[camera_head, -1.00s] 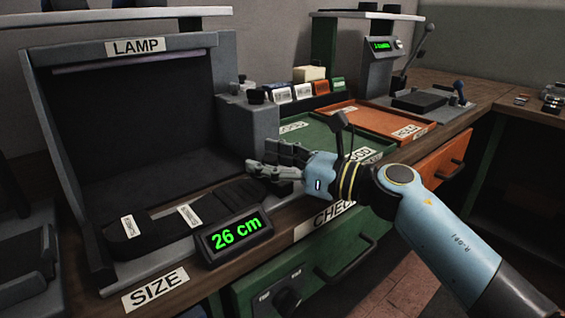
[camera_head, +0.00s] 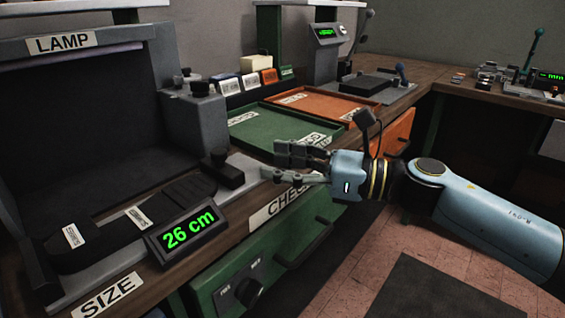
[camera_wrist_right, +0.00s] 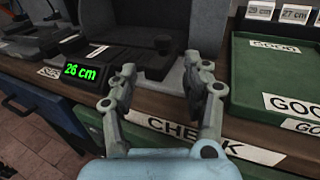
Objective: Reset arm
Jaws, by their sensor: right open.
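My right gripper (camera_head: 284,164) is open and empty in the head view, in front of the bench edge near the CHECK label. It also shows in the right wrist view (camera_wrist_right: 168,82), its two fingers apart with nothing between them. A dark insole-shaped piece (camera_head: 150,215) with two small white labels lies in the measuring station under the LAMP sign. The size display (camera_head: 187,232) reads 26 cm and also shows in the right wrist view (camera_wrist_right: 80,71). My left gripper is not in view.
A green tray (camera_head: 262,131) marked GOOD and an orange tray (camera_head: 325,104) lie right of the lamp station. Several labelled blocks (camera_head: 250,82) stand behind them. A lever press (camera_head: 375,80) stands farther back. The floor (camera_head: 345,245) in front of the bench is open.

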